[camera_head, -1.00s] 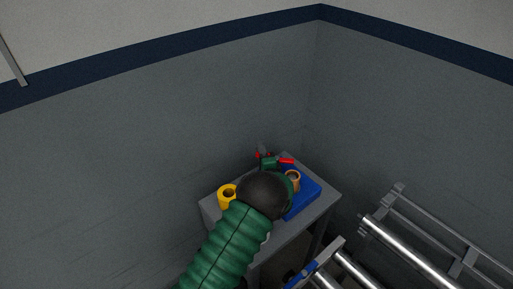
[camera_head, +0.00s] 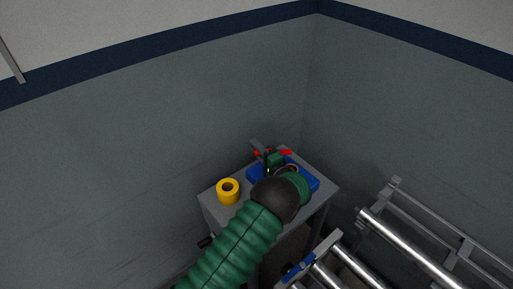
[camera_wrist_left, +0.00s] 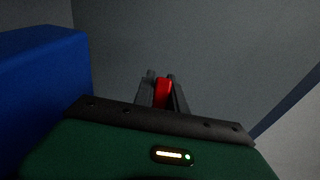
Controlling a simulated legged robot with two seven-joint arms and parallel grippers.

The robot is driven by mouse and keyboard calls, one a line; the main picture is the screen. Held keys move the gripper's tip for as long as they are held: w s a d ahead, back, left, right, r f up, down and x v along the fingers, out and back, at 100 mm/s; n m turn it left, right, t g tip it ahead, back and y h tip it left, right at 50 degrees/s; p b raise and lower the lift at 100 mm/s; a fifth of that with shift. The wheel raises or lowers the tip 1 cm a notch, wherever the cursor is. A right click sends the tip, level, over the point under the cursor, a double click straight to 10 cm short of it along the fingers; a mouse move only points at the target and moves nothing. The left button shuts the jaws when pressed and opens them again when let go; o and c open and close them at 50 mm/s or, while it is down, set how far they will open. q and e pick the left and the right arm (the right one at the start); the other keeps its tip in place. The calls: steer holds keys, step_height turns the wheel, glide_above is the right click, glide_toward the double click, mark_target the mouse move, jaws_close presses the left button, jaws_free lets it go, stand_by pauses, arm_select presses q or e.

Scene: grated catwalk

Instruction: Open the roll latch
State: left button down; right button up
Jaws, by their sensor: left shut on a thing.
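A blue block or base (camera_head: 313,184) lies on the small grey table, partly hidden by my left arm; a blue face (camera_wrist_left: 45,85) also fills the left of the wrist view. A red part (camera_wrist_left: 162,92), which may be the latch handle, sits between the two dark fingers of my left gripper (camera_wrist_left: 161,96) in the wrist view. The gripper (camera_head: 260,150) is shut on it, above the table's far side. Red also shows beside the gripper in the head view (camera_head: 286,152). The latch's body and its state are hidden. My right gripper is not in view.
A yellow hollow cylinder (camera_head: 228,192) stands on the grey table (camera_head: 322,200) at the left. A brown ring (camera_head: 292,168) shows partly behind my arm. Grey walls (camera_head: 170,130) close in behind. A metal roller frame (camera_head: 400,240) stands at the right front.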

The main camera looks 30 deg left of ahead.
arm_select(q)
steer(key=shift+f, duration=0.2)
steer(key=c, duration=1.4)
jaws_free()
steer(key=shift+w, duration=0.1)
steer(key=shift+o, duration=0.2)
steer(key=shift+r, duration=0.1)
steer(key=v, duration=1.7)
steer(key=shift+p, duration=0.35)
